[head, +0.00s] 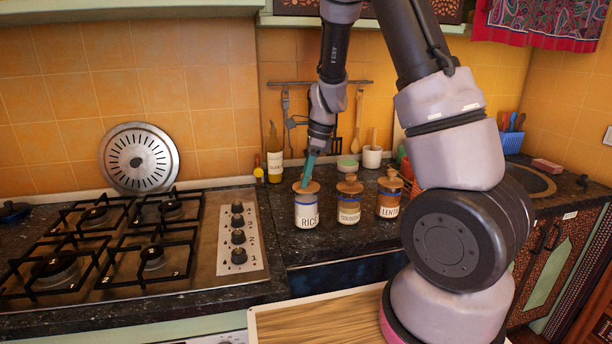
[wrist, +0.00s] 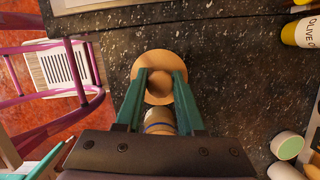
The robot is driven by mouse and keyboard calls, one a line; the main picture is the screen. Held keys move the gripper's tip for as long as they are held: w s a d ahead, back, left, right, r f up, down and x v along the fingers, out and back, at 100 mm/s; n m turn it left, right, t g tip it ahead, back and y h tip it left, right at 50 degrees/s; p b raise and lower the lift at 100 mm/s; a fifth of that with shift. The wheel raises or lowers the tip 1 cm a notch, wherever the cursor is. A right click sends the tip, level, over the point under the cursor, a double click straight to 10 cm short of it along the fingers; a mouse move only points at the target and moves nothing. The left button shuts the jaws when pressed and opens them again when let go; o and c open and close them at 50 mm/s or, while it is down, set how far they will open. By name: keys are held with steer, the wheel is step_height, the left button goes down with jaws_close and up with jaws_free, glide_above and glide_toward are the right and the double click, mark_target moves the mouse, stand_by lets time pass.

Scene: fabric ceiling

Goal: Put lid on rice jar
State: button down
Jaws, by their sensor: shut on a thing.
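The rice jar (head: 306,215), white with a blue band and marked RICE, stands upright on the dark counter. Its round wooden lid (head: 314,187) is at the jar's top, with the knob between the teal fingers of my gripper (head: 308,180). The fingers are shut on the lid's knob. I cannot tell whether the lid is fully seated on the rim.
A couscous jar (head: 349,211) and a lentil jar (head: 389,204), both lidded, stand close to the right. An oil bottle (head: 275,160), a green-topped bowl (head: 347,165) and a white cup (head: 371,158) stand behind. A gas hob (head: 205,250) is at left.

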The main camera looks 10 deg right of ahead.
steer(key=shift+f, duration=0.4)
stand_by(0.5)
jaws_free()
stand_by(0.4)
steer(key=shift+r, duration=3.5)
